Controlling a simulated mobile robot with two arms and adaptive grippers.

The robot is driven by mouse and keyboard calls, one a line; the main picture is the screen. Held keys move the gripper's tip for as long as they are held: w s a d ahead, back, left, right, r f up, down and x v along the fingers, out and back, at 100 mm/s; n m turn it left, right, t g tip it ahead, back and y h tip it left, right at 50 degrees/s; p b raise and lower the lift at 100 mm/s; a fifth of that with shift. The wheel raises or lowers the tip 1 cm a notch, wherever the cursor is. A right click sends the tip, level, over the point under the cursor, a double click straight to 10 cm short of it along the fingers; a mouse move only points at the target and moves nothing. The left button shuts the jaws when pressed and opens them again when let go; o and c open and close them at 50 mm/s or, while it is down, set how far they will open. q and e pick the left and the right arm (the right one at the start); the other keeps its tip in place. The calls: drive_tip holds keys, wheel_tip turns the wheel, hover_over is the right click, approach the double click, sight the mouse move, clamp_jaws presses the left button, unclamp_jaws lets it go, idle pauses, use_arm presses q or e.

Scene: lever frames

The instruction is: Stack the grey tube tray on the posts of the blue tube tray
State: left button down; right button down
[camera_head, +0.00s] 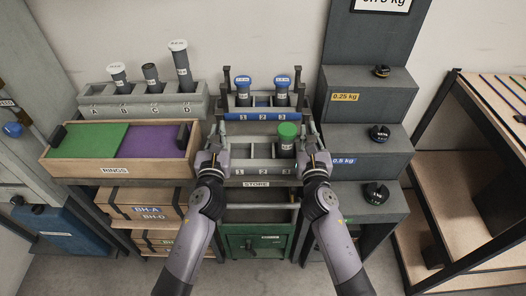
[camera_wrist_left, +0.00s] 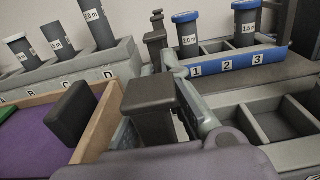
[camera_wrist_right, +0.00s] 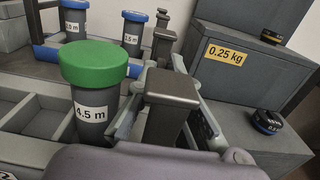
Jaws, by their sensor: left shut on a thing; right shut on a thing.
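The grey tube tray (camera_head: 262,180), marked 1, 2, 3, is in front of the blue tube tray (camera_head: 262,117), on the side towards me. A green-capped tube (camera_head: 287,140) marked 4.5 m stands in its slot 3. My left gripper (camera_head: 212,158) is shut on the tray's left end, my right gripper (camera_head: 316,158) on its right end. A dark block shows at each end in the left wrist view (camera_wrist_left: 150,95) and right wrist view (camera_wrist_right: 168,92). The blue tray has dark upright posts (camera_head: 227,80) at its ends and blue-capped tubes (camera_head: 243,88) in slots 1 and 3.
A rack with white- and dark-capped tubes (camera_head: 150,105) and a wooden rings box (camera_head: 115,170) are close on the left. Grey steps (camera_head: 365,140) with dark weights (camera_head: 379,133) rise close on the right. A STORE shelf label (camera_head: 256,184) shows just below the grey tray.

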use_arm(q)
drive_tip(key=shift+r, duration=0.15)
use_arm(e)
drive_tip(key=shift+r, duration=0.1)
